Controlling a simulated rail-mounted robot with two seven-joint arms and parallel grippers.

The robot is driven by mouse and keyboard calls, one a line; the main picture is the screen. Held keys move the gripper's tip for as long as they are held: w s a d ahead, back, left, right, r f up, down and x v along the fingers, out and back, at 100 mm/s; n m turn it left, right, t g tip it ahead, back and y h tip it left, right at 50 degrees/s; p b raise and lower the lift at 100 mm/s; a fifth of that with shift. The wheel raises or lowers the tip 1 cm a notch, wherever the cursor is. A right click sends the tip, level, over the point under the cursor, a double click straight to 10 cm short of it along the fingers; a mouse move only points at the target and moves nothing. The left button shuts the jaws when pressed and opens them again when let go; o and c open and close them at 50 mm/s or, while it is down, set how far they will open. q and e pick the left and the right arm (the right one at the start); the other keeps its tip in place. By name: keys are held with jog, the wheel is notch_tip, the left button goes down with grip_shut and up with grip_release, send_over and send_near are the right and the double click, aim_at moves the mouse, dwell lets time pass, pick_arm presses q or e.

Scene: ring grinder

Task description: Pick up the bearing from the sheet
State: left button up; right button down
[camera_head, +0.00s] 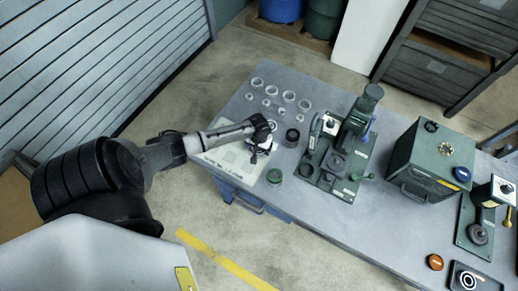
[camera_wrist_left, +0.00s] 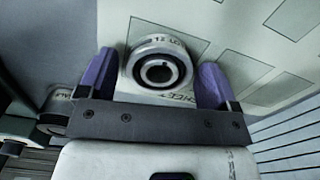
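The bearing (camera_wrist_left: 158,68) is a pale ring with a dark bore, seen face-on in the left wrist view over a printed outline on the light sheet (camera_wrist_left: 235,28). The two purple fingers of my left gripper (camera_wrist_left: 158,80) stand on either side of it, very close to its rim. I cannot tell whether they touch it. In the head view my left gripper (camera_head: 261,143) is low over the right part of the sheet (camera_head: 229,159) and mostly hides the bearing. My right gripper is not in view.
Several metal rings (camera_head: 289,96) stand behind the sheet on the grey table. A dark ring (camera_head: 292,137) and a green ring (camera_head: 275,176) are close to the gripper. A green press (camera_head: 340,160) and a green box (camera_head: 431,157) stand to the right.

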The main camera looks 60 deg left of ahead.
pick_arm(q)
jog(key=c, duration=0.9)
jog(key=shift+r, duration=0.1)
